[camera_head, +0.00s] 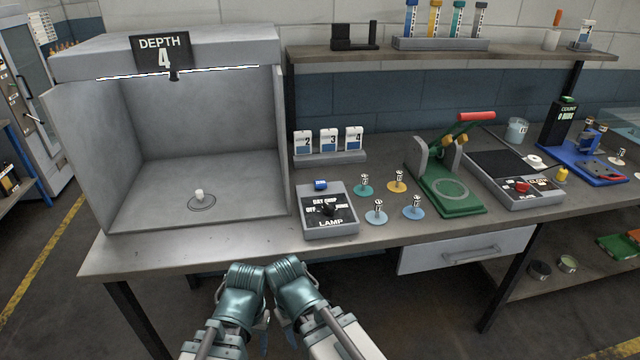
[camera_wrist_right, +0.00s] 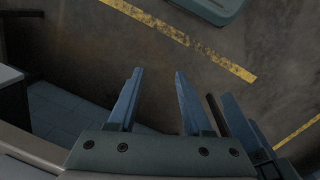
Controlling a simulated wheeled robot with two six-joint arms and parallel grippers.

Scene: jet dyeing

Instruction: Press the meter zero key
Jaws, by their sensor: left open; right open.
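A grey device (camera_head: 514,186) with a dark top plate stands on the right half of the bench, with a red knob or button (camera_head: 522,187) and small lettering on its front panel. No key marked zero can be read, so I cannot tell which unit is the meter. My left gripper (camera_head: 240,290) and right gripper (camera_head: 296,284) are side by side in front of the bench, well away from both. In the right wrist view my right gripper (camera_wrist_right: 156,90) is open and empty above the floor.
A grey lamp control box (camera_head: 328,222), small coloured discs with pegs (camera_head: 397,182) and a green press (camera_head: 447,190) stand between the grippers and the grey device. A grey booth (camera_head: 75,160) marked "DEPTH 4" fills the bench's left. The front bench strip is clear.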

